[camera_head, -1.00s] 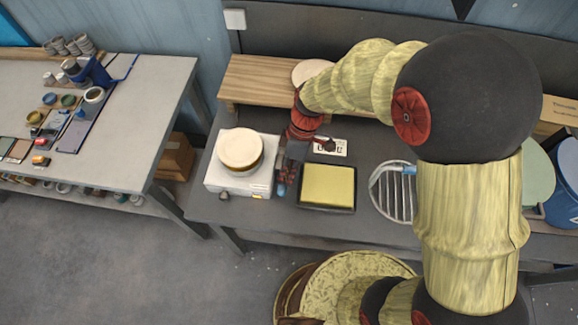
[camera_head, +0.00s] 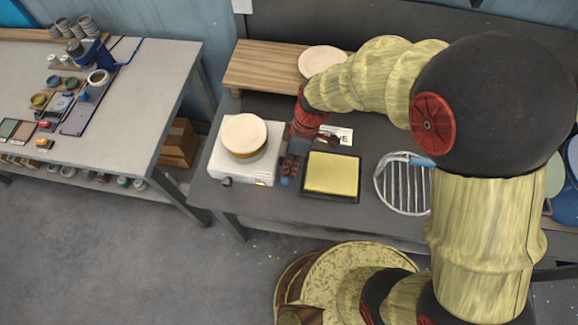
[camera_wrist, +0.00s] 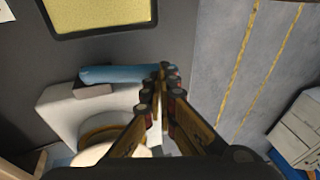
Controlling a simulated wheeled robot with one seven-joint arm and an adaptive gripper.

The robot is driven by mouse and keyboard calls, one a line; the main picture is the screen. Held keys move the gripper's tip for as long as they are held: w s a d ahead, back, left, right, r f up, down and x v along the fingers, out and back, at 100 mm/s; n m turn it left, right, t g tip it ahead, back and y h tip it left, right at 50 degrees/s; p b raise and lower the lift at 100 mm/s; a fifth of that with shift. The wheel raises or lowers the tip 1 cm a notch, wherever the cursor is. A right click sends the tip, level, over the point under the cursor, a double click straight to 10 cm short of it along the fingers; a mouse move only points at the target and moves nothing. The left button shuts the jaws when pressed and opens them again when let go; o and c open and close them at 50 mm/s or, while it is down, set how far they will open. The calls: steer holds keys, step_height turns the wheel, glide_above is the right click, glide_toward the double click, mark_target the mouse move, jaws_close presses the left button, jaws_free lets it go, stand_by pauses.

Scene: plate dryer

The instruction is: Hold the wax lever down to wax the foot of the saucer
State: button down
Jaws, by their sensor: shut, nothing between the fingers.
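The cream saucer (camera_head: 244,132) sits on a tan ring on top of the white waxing unit (camera_head: 222,164). In the wrist view the saucer (camera_wrist: 92,156) is partly cut off at the bottom. The blue wax lever (camera_wrist: 112,74) runs along the unit's side; its blue end (camera_head: 284,181) shows just below my gripper in the head view. My gripper (camera_wrist: 161,74) is shut and empty, with its fingertips at the lever's right end. They look in contact with it, but a small gap cannot be ruled out.
A yellow pad in a black tray (camera_head: 332,174) lies right of my gripper. A round wire rack (camera_head: 402,185) stands further right. A wooden riser (camera_head: 262,68) with a pale disc (camera_head: 322,61) is behind. A side table (camera_head: 140,100) with small pots is at left.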

mark_target(288, 179)
steer(key=shift+s+f, duration=0.1)
steer(key=f+t+b, duration=0.1)
steer(key=s+f+t+b, duration=0.1)
steer(key=b, duration=0.1)
steer(key=s+f+t+b, duration=0.1)
steer(key=shift+a+f+t+b, duration=0.15)
steer(key=shift+f+t+b, duration=0.15)
steer(key=shift+b, duration=0.1)
steer(key=shift+s+f+b, duration=0.1)
steer(key=shift+f+b, duration=1.15)
steer(key=shift+f, duration=0.1)
steer(key=shift+r, duration=0.1)
steer(key=shift+r+p, duration=0.3)
steer(key=s+p+v, duration=0.3)
steer(key=p+v, duration=0.1)
steer(key=v, duration=0.9)
steer(key=shift+a+f, duration=0.1)
steer(key=shift+a, duration=0.05)
